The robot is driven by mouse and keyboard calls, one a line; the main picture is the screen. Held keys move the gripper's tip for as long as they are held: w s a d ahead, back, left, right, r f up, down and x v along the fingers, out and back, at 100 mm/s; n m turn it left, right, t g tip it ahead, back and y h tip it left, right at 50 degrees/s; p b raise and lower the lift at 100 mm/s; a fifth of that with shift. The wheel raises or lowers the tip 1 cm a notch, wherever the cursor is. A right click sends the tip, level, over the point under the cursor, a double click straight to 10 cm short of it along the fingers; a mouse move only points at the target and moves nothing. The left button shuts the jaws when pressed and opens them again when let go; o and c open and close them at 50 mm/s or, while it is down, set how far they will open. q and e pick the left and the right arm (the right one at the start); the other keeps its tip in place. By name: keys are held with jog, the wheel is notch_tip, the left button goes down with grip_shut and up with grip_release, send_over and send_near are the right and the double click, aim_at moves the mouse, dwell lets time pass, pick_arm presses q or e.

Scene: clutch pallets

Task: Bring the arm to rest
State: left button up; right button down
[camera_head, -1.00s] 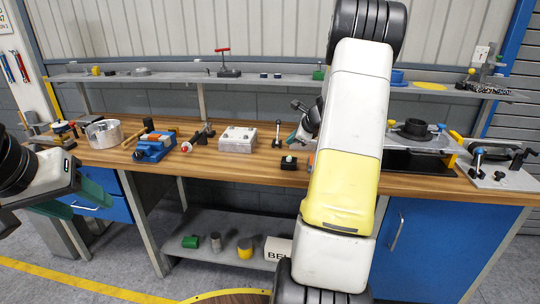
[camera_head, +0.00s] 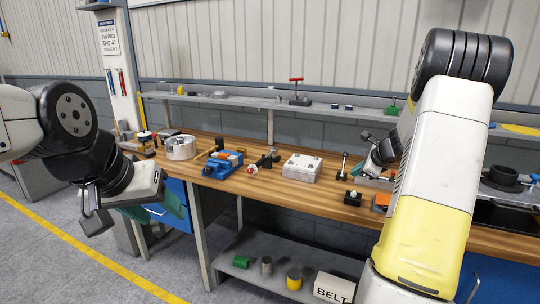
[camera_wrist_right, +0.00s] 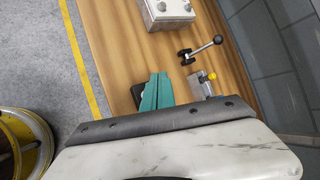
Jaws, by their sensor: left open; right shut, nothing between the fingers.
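My right gripper (camera_wrist_right: 157,90) shows in the right wrist view with its teal fingers together and nothing between them. It is over the wooden bench top (camera_wrist_right: 115,55), close to a small black block (camera_wrist_right: 136,97) partly hidden behind the fingers. In the head view my right arm reaches across the right side and hides part of the bench. My left gripper (camera_head: 165,208) is at the left in the head view, open and empty, in front of the blue drawers and apart from the bench. Its far finger is partly hidden.
On the bench stand a metal pot (camera_head: 181,148), a blue vise (camera_head: 222,164), a grey box (camera_head: 302,167) and a lever clamp (camera_head: 342,166). The lever clamp also shows in the wrist view (camera_wrist_right: 202,47). A lower shelf holds several parts and a BELT box (camera_head: 334,288). Floor at left is clear.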

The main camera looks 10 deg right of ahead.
jog(key=s+a+r+n+g+y, duration=0.1)
jog(key=s+a+r+n, duration=0.55)
jog(key=a, duration=0.35)
jog(key=s+a+r+n+g+y, duration=0.1)
jog(key=s+a+r+n, duration=0.55)
jog(key=a, duration=0.45)
jog(key=s+a+n, duration=0.3)
jog(key=s+n, duration=0.3)
jog(key=s, duration=0.4)
jog(key=s+a+n+h, duration=0.1)
jog(key=s+a+n, duration=0.2)
jog(key=s+n, duration=0.3)
jog(key=s, duration=0.5)
jog(key=shift+s+g+h, duration=0.15)
jog(key=shift+g+h, duration=0.15)
jog(key=shift+g, duration=0.1)
